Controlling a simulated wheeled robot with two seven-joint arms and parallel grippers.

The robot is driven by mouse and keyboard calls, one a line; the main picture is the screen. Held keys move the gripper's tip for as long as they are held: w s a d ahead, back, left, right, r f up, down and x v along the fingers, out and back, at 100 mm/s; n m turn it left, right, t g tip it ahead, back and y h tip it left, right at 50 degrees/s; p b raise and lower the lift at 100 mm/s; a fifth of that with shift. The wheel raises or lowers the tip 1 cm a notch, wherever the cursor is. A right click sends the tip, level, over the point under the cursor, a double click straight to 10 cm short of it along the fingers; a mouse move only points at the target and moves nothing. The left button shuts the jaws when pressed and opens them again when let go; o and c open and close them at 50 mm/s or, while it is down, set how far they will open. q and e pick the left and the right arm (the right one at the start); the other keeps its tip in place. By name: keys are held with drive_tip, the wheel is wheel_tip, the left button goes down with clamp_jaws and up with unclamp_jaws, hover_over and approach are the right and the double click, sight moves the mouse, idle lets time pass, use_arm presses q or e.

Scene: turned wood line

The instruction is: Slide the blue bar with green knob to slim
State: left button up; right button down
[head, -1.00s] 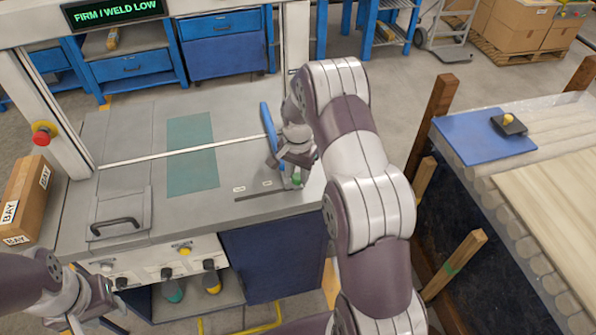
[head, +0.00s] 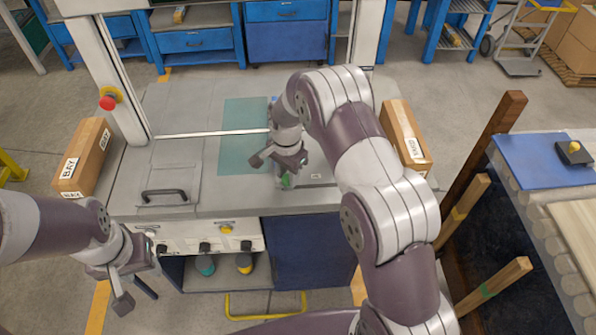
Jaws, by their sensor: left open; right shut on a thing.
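The blue bar (head: 273,101) lies on the grey bench top, mostly hidden behind my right arm; a bit of its far end shows at the right edge of the teal mat (head: 236,150). Its green knob (head: 285,181) is at the near end. My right gripper (head: 286,176) is shut on the knob. A small label (head: 316,177) lies just right of the knob, too small to read; another label is hidden. My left gripper (head: 134,296) is open and empty, in front of the bench's left side.
Cardboard boxes (head: 86,157) and (head: 404,138) stand at the bench's left and right sides. A black handle (head: 165,193) and a red button (head: 107,102) are at the left. Wooden posts (head: 470,200) and a roller table stand at the right.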

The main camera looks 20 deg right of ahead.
drive_tip(key=shift+a, duration=0.1)
drive_tip(key=c, duration=0.9)
unclamp_jaws()
drive_tip(key=shift+a, duration=0.1)
drive_tip(key=shift+o, duration=0.7)
drive_tip(key=shift+a, duration=0.25)
drive_tip(key=shift+d+r, duration=0.1)
drive_tip(key=shift+r, duration=0.05)
wheel_tip(320, 180, up, 12)
drive_tip(key=shift+r+p, duration=0.25)
drive_tip(key=shift+p, duration=0.1)
